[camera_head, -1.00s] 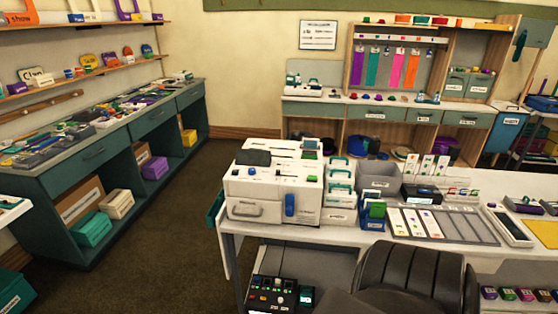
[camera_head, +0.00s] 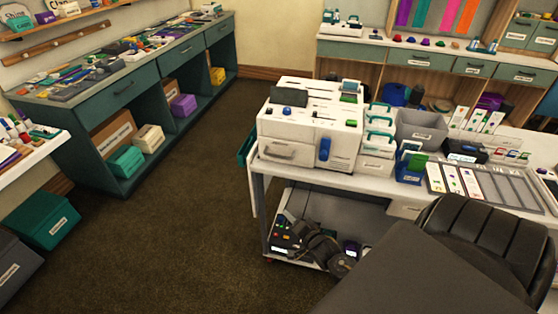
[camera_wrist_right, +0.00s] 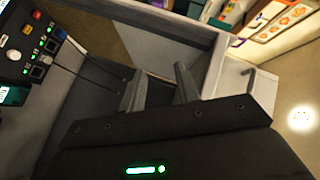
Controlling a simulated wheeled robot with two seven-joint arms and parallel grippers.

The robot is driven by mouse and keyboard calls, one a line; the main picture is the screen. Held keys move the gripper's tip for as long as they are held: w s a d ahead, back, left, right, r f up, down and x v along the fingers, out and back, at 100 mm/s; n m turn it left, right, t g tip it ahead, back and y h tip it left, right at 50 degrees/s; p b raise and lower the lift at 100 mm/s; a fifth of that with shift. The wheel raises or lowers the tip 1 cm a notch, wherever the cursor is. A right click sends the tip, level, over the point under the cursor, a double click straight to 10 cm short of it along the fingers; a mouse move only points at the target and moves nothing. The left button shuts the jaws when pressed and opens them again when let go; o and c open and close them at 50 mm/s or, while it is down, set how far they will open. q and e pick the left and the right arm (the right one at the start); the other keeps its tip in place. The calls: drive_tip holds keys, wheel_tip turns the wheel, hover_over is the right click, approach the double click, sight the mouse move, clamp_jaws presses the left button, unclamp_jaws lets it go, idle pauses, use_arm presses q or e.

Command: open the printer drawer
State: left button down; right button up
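The white printer (camera_head: 309,127) stands on the left end of the work table in the head view. Its front has a drawer panel (camera_head: 280,152) with a grey handle, which looks closed, and a blue lever (camera_head: 324,149) beside it. My right gripper (camera_head: 312,232) is below the tabletop, in front of the lower shelf and apart from the printer. In the right wrist view its two fingers (camera_wrist_right: 160,85) stand apart with nothing between them. The printer drawer does not clearly show in the wrist view. My left gripper is out of view.
A black device with lit buttons (camera_head: 286,238) sits on the lower shelf, close to my right gripper. Teal-handled boxes (camera_head: 378,135) and a grey bin (camera_head: 420,130) stand right of the printer. The floor (camera_head: 190,220) left of the table is clear.

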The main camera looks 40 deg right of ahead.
sight(279, 157)
drive_tip(key=w+d+r+m+t+h, duration=0.1)
drive_tip(key=d+r+m+t, duration=0.1)
drive_tip(key=r, duration=0.6)
drive_tip(key=w+d+r+m+t, duration=0.1)
drive_tip(key=r+m+t, duration=0.1)
drive_tip(key=r, duration=0.6)
drive_tip(key=shift+r+p+x, duration=0.15)
drive_tip(key=shift+p+x, duration=0.35)
drive_tip(key=shift+x, duration=2.3)
drive_tip(key=shift+r+p+x, duration=0.1)
drive_tip(key=shift+p+x, duration=0.4)
drive_tip(key=shift+x, duration=2.35)
drive_tip(key=shift+a, duration=0.1)
clamp_jaws()
